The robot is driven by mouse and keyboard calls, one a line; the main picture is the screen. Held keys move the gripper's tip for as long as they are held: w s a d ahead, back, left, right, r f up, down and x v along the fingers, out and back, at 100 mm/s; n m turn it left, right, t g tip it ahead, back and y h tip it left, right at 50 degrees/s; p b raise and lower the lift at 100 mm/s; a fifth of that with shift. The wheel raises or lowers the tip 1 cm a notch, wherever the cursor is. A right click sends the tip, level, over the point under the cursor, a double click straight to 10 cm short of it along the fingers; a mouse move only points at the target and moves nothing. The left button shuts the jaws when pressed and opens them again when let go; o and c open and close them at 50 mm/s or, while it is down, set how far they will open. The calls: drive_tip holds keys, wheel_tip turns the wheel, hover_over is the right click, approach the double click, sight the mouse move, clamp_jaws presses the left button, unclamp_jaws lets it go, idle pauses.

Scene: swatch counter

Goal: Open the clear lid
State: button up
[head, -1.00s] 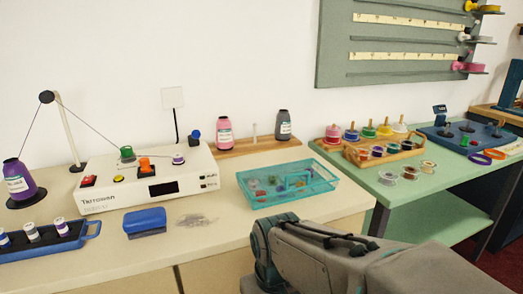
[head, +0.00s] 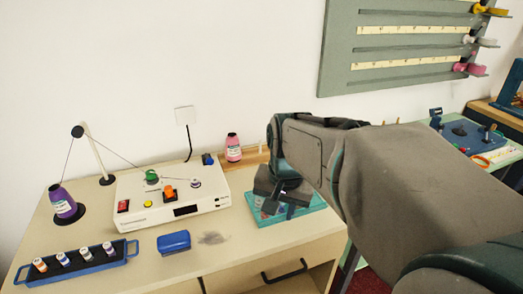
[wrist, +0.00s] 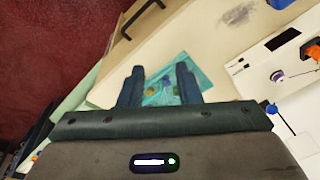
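A teal see-through box (head: 311,202) stands on the cream counter, with small coloured items showing inside it in the wrist view (wrist: 160,93). Its clear lid is hard to make out from the box, and I cannot tell its edges. My gripper (head: 275,208) hangs above the box in the head view and hides much of it. In the wrist view my gripper (wrist: 159,72) has its two fingers wide apart, one on each side of the box as seen, with nothing between them. They appear to be above the box, not touching it.
A white winding machine (head: 165,205) stands left of the box, with a pink spool (head: 233,148) behind. A blue case (head: 173,242) and a blue spool tray (head: 72,262) lie at the front left. A drawer handle (head: 284,272) juts from the counter front.

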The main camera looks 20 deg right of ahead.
drive_tip(key=w+d+r+m, duration=0.3)
drive_tip(key=w+d+m, duration=0.6)
drive_tip(key=d+m, duration=0.15)
drive_tip(key=f, duration=0.4)
drive_tip(key=w+f, duration=0.1)
drive_tip(key=f, duration=0.3)
drive_tip(key=w+f, duration=0.1)
drive_tip(key=f, duration=0.3)
drive_tip(key=shift+w+a+f, duration=0.15)
drive_tip(key=shift+f, duration=0.25)
clamp_jaws()
